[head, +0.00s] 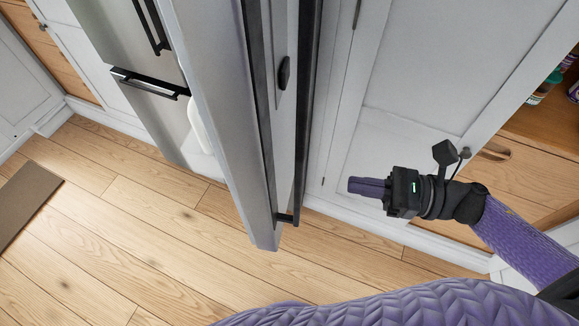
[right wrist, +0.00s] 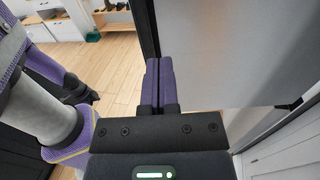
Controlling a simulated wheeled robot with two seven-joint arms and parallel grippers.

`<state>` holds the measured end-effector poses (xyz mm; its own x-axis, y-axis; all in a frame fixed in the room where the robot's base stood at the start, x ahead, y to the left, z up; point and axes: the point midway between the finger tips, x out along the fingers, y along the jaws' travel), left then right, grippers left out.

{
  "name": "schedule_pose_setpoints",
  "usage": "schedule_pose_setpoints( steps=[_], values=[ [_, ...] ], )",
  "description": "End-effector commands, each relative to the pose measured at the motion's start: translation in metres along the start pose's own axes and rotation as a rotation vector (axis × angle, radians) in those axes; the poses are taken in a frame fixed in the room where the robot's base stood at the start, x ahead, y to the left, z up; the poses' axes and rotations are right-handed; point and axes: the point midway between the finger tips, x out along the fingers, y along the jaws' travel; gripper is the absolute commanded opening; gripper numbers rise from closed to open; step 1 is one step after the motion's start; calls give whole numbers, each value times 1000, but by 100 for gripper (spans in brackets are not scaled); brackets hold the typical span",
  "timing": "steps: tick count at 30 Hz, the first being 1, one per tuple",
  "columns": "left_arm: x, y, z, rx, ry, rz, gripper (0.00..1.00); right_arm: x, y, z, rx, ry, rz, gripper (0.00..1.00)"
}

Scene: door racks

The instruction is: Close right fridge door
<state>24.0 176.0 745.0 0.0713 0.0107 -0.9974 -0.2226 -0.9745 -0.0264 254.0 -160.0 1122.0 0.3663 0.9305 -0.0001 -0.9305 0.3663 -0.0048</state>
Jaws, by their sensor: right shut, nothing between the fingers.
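The right fridge door (head: 222,110) stands open and shows nearly edge-on in the middle of the head view. A long dark upright bar, which looks like its handle (head: 308,100), runs along its right side. My right gripper (head: 352,186) is shut and empty, to the right of the door's lower end, with its fingers pointing left toward it. In the right wrist view the purple fingers (right wrist: 160,62) are together in front of a grey panel (right wrist: 225,50) that looks like the door. I cannot tell whether they touch it. A dark shape at the left there looks like my left gripper (right wrist: 80,92).
The fridge body (head: 150,110), with black handles, stands left of the door. White cabinets (head: 430,70) are close on the right, with a wooden drawer and an open shelf (head: 560,115) holding jars. A brown mat (head: 25,205) lies at far left.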

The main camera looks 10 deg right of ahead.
Motion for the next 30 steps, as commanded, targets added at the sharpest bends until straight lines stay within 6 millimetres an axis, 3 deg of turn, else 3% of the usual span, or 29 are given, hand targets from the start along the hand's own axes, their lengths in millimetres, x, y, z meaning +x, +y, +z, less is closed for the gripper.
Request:
schedule_pose_setpoints(
  steps=[9, 15, 30],
  values=[
    [-16, 2, -4, -1, 8, 4, 100, 70, -1, 3, 1, -5, -3, 0],
    [-24, 3, -7, -3, 12, 7, 100, 101, -1, 2, 4, -3, -4, 0],
    [-25, 4, -7, -4, 12, 8, 100, 111, -1, 0, 5, -1, -5, 0]
  ],
)
